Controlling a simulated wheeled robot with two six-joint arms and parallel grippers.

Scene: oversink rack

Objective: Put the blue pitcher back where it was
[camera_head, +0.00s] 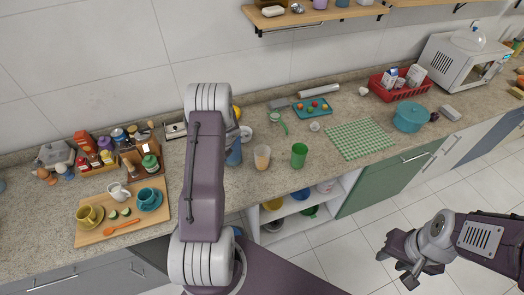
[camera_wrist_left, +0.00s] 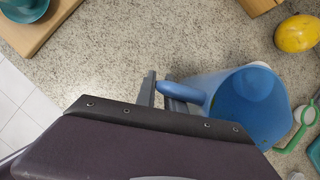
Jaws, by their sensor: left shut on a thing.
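The blue pitcher (camera_head: 234,153) shows at the back counter in the head view, partly hidden behind my left arm. In the left wrist view the pitcher (camera_wrist_left: 248,104) is seen from above, with its handle toward my left gripper (camera_wrist_left: 164,90). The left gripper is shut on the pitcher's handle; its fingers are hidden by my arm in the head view. I cannot tell whether the pitcher's base touches the counter. My right gripper (camera_head: 394,270) is open and empty, over the floor at lower right.
A wooden board (camera_head: 95,234) with cups lies left. Bare counter lies between board and pitcher.

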